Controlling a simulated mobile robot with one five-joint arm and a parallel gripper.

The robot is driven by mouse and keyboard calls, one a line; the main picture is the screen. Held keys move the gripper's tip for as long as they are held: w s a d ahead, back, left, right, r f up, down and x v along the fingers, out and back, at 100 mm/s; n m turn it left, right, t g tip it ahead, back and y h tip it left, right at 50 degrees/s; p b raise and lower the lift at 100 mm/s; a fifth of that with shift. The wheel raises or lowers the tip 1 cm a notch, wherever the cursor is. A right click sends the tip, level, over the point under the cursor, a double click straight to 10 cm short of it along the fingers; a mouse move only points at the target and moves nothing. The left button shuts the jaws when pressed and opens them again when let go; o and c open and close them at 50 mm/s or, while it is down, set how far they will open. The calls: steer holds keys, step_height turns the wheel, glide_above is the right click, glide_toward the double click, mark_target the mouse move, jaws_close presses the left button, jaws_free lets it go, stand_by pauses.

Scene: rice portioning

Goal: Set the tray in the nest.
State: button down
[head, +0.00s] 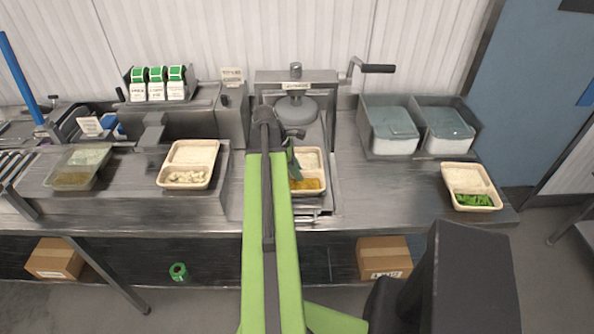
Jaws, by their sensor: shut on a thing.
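A cream two-compartment tray (312,184) with white rice and a yellow-orange filling is at the front of the press machine (296,78). My gripper (295,172) is shut on the tray's left side, and my green arm hides part of the tray. The tray lies over the metal bed (325,206) below and in front of the round press head. The nest itself is not clearly visible; the tray and my arm cover that area. I cannot tell whether the tray touches the bed or is held just above it.
Another filled tray (188,164) sits on the left platform, by a lidded container (78,167). A tray with green vegetables (470,187) is at the right counter edge. Two lidded bins (390,122) stand behind. The crank handle (377,68) juts right. The right-centre counter is clear.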

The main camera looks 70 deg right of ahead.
steer(key=shift+f, duration=0.15)
steer(key=c, duration=1.2)
jaws_free()
steer(key=shift+o, duration=0.2)
steer(key=o, duration=0.5)
step_height(320, 180, up, 8)
steer(key=p, duration=0.8)
